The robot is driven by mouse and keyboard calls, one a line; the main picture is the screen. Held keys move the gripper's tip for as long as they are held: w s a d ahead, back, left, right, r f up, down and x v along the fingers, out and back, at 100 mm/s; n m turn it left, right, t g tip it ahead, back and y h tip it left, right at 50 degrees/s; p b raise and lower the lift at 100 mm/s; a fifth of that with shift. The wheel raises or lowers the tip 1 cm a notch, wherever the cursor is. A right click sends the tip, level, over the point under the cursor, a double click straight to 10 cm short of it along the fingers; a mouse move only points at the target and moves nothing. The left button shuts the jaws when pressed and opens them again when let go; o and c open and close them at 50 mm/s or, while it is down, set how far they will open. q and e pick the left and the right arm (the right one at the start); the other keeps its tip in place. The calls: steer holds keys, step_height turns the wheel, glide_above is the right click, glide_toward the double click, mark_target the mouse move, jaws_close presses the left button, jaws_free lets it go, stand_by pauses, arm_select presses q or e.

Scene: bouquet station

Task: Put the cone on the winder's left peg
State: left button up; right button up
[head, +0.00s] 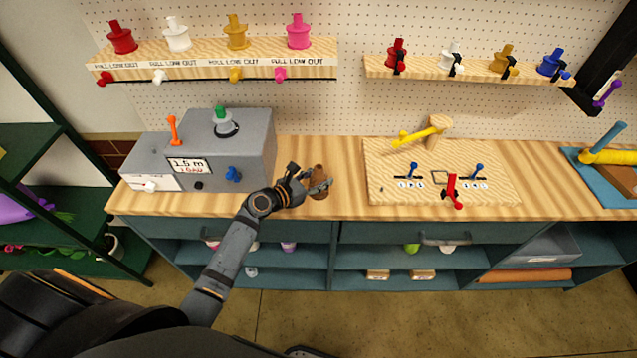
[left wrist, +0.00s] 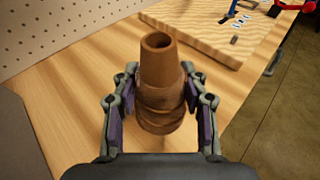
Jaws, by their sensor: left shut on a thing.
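The brown cone (head: 319,190) is held over the wooden counter, between the grey machine and the wooden board. In the left wrist view the cone (left wrist: 158,62) has its narrow, hollow end up, with a wider ringed base below. My left gripper (head: 314,181) is shut on the cone, one finger on each side. I cannot tell whether the cone touches the counter. The grey machine (head: 255,140), with a 1.5 m display, may be the winder; a green-topped grey piece (head: 222,122) and an orange lever (head: 173,130) stand on it. I cannot tell which part is the left peg. My right gripper is not in view.
The wooden board (head: 390,190) with levers, a yellow arm (head: 418,136) and a red handle (head: 453,190) lies to the right. Shelves (head: 330,70) with coloured spools hang above. The counter (head: 300,155) is clear behind my gripper.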

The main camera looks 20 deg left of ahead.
mark_target(315, 173)
arm_select(q)
steer(key=shift+r, duration=0.25)
step_height(315, 173, up, 2)
steer(key=shift+r+p, duration=0.25)
steer(key=shift+p, duration=0.25)
steer(key=s+a+r+p, duration=0.2)
steer(key=s+r, duration=0.3)
steer(key=s, duration=0.1)
steer(key=s+a+r+p, duration=0.2)
steer(key=s+r, duration=0.3)
steer(key=s, duration=0.2)
steer(key=shift+a+p, duration=0.35)
steer(key=shift+p, duration=0.05)
